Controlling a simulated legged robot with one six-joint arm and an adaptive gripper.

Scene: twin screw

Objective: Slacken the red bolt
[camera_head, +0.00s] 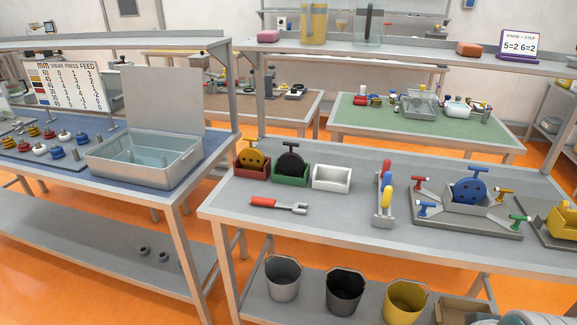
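A grey fixture plate (467,226) lies on the right part of the near workbench. It holds an upright blue disc (469,190) with dark holes, in a block at its middle. T-shaped bolts sit around it at the plate's corners: a red bolt (417,181) at the back left, a blue one (425,208) at the front left, a yellow one (504,192) at the back right and a green one (519,222) at the front right. A red-handled open-ended wrench (279,204) lies flat at the bench's left. My gripper is not in view.
Red, green and white bins (331,178) stand at the bench's back left, two with discs. A rack with red, blue and yellow handles (385,194) stands left of the fixture. A yellow device (563,226) is to the right.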

